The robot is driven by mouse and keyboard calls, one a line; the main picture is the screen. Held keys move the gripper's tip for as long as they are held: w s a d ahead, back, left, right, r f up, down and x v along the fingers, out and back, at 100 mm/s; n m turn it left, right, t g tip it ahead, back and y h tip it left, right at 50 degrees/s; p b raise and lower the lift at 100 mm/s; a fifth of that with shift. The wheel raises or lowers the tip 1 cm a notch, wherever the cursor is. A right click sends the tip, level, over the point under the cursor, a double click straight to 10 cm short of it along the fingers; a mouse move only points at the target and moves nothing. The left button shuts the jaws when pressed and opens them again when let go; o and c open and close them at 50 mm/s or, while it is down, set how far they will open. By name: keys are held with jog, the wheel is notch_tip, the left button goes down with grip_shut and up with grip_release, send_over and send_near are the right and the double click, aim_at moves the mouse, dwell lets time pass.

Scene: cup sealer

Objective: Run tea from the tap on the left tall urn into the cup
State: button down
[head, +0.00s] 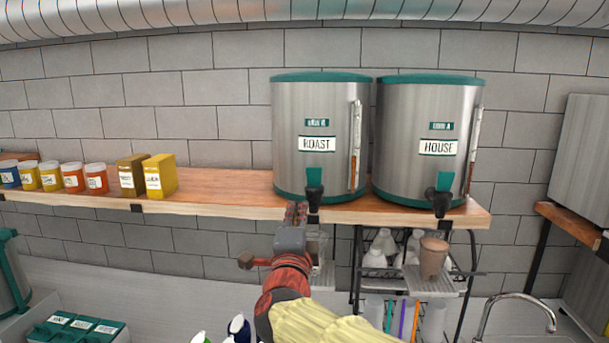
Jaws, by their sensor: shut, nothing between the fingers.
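The left tall urn (300,100) is steel with teal rims and a label reading ROAST, and stands on the wooden shelf. Its black tap (314,197) hangs over the shelf's front edge. My gripper (296,210) is shut and empty, its fingertips just left of the tap in the picture; I cannot tell whether they touch it. A clear cup-like thing (319,246) shows below the tap, partly hidden by my gripper; its contents cannot be made out. A brown-filled cup (434,258) stands below the right urn's tap.
The right urn (429,105), labelled HOUSE, stands close beside the left one. Several small jars (73,178) and two yellow boxes (160,176) are at the shelf's left. A rack (366,270) with white bottles and a sink faucet (515,298) are below right.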

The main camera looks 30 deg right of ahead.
aim_at(313, 169)
jog(key=shift+s+d+r+m+h, duration=0.6)
jog(key=shift+d+r+m, duration=0.05)
jog(key=shift+m, duration=0.15)
jog(key=shift+d, duration=0.1)
jog(key=p+x, duration=0.4)
jog(key=x, duration=1)
jog(key=shift+r, duration=0.1)
jog(key=shift+r+p, duration=0.1)
jog(key=shift+p, duration=0.45)
jog(key=shift+g, duration=0.3)
